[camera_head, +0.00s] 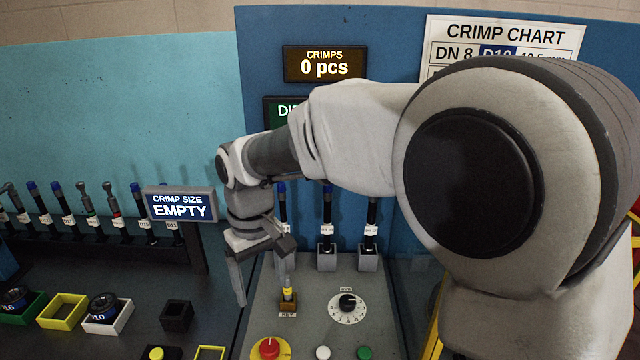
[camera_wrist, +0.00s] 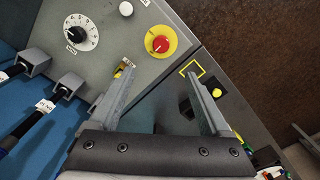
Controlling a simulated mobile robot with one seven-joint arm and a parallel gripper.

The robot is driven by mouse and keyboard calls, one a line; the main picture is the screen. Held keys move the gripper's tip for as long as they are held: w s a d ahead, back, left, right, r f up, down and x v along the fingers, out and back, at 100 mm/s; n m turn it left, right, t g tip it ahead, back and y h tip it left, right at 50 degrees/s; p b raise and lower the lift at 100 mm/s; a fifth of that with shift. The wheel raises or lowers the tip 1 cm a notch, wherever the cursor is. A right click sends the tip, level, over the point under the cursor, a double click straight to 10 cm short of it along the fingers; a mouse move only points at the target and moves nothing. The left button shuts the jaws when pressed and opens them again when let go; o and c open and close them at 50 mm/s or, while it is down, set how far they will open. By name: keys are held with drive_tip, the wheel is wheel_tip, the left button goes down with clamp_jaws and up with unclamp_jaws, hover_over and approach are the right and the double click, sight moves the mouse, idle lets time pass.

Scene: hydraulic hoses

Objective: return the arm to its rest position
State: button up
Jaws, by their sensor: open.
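My gripper (camera_head: 264,272) hangs from my bent arm over the left part of the grey control panel (camera_head: 310,338). In the wrist view my gripper (camera_wrist: 162,85) has its two fingers wide apart, with nothing between them. A yellow-topped key (camera_head: 288,294) stands in its brown holder on the panel, just right of the fingers; it also shows in the wrist view (camera_wrist: 124,66), near the tip of the left finger. Whether finger and key touch is not clear. My arm crosses the right half of the head view and hides part of the panel and wall.
The panel carries a red button (camera_head: 269,347), a dial (camera_head: 347,303), a white button (camera_head: 323,353) and a green button (camera_head: 364,353). A "CRIMP SIZE EMPTY" display (camera_head: 180,205) stands left of my gripper. Small trays (camera_head: 63,311) lie lower left.

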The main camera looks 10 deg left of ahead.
drive_tip(key=s+d+r+m+t, duration=0.2)
drive_tip(key=d+r, duration=0.2)
drive_tip(key=d, duration=0.5)
drive_tip(key=s+d+r+m+t, duration=0.15)
drive_tip(key=d+r, duration=0.25)
drive_tip(key=d, duration=0.6)
drive_tip(key=s+d+m+t, duration=0.2)
drive_tip(key=s+d+m, duration=0.3)
drive_tip(key=s+d, duration=0.4)
drive_tip(key=shift+d, duration=1.15)
